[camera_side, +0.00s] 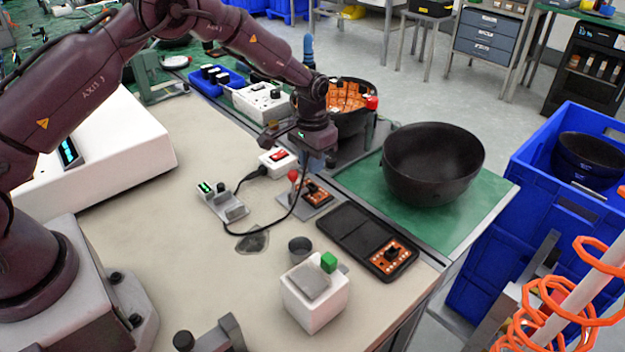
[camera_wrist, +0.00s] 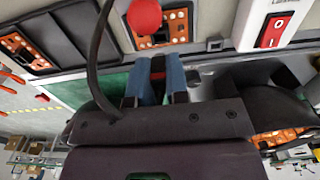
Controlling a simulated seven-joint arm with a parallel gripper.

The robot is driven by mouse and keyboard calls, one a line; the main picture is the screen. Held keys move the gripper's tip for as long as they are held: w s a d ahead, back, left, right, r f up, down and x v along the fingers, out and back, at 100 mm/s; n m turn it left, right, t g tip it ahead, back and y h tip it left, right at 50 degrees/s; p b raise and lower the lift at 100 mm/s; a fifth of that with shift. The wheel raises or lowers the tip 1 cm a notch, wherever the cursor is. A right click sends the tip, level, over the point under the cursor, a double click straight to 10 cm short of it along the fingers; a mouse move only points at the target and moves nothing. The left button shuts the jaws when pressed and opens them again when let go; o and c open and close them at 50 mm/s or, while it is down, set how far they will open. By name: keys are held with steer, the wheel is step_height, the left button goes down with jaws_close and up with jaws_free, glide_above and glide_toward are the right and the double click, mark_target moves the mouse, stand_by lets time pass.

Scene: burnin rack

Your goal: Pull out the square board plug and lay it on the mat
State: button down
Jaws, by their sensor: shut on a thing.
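My gripper (camera_side: 318,158), with blue fingers (camera_wrist: 156,72), is shut on a small dark and red piece (camera_wrist: 158,68), seen between the fingers in the wrist view. Its shape is mostly hidden, and I cannot tell for sure that it is the square board plug. A black cable (camera_side: 299,208) loops up toward my gripper; it also passes beside the fingers in the wrist view (camera_wrist: 94,60). An orange board (camera_side: 318,192) sits in a metal fixture by a red-balled lever (camera_side: 293,176), below and apart from my gripper. The green mat (camera_side: 362,180) lies to the right.
A large black bowl (camera_side: 432,165) stands on the mat. A black tray (camera_side: 345,228) holds another orange board (camera_side: 391,255). A white box with a red switch (camera_side: 278,161) is close left of my gripper. A white block with a green knob (camera_side: 315,298) stands nearer the front.

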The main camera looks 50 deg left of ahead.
steer(key=shift+r, duration=0.95)
